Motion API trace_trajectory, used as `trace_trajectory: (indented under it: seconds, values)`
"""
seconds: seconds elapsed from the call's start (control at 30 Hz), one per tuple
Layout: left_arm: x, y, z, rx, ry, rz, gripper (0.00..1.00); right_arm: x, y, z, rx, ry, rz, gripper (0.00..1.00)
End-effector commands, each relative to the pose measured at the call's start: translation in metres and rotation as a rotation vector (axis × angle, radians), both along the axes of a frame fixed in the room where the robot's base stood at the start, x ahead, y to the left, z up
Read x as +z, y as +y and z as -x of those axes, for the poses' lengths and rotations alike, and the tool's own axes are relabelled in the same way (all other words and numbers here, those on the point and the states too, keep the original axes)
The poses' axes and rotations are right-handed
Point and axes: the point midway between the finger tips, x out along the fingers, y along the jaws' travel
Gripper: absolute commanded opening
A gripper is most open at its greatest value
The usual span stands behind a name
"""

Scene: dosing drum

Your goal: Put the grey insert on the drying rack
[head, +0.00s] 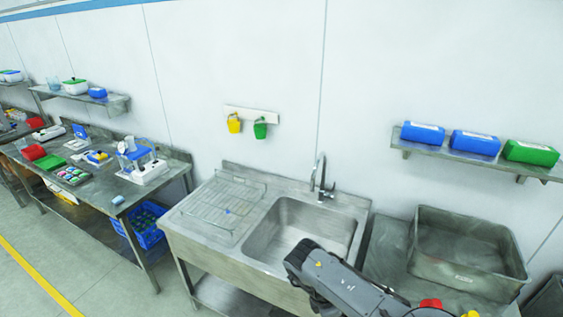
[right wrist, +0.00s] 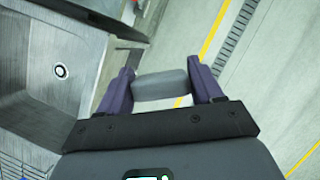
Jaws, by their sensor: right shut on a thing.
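The grey insert (right wrist: 162,86), a short smooth grey block, is held crosswise between the two purple fingers of my right gripper (right wrist: 160,80) in the right wrist view. The gripper is shut on it, above the floor just in front of the sink's front edge. The drying rack (head: 208,208) is a wire rack on the drainboard left of the sink basin in the head view, with a small blue thing on it. My right arm reaches in from the lower right, and its fingers and the insert are hidden there. My left gripper is in neither view.
The sink basin (head: 295,232) with its tall tap (head: 321,180) lies between my right arm and the rack. A large grey tub (head: 468,250) stands to the right. A lab bench (head: 85,180) and a blue crate (head: 145,222) are at the left. The floor in front is clear.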

Motion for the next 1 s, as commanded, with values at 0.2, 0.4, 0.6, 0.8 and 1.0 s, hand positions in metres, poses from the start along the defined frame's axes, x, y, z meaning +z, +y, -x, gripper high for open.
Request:
trace_trajectory:
  seconds: [0.2, 0.4, 0.6, 0.8, 1.0]
  values:
    - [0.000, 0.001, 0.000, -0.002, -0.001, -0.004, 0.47, -0.007, 0.000, 0.041, -0.423, 0.002, 0.002, 0.36]
    - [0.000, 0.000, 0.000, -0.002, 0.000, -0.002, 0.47, -0.009, -0.026, 0.077, -0.855, 0.007, -0.002, 0.36]
    - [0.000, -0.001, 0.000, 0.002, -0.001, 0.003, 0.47, 0.000, -0.063, 0.107, -1.276, 0.008, -0.005, 0.36]
    - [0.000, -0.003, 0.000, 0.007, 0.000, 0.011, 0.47, 0.009, -0.085, 0.121, -1.512, 0.004, -0.005, 0.36]
    - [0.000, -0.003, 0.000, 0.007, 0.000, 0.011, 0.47, 0.017, -0.101, 0.130, -1.668, 0.003, -0.005, 0.36]
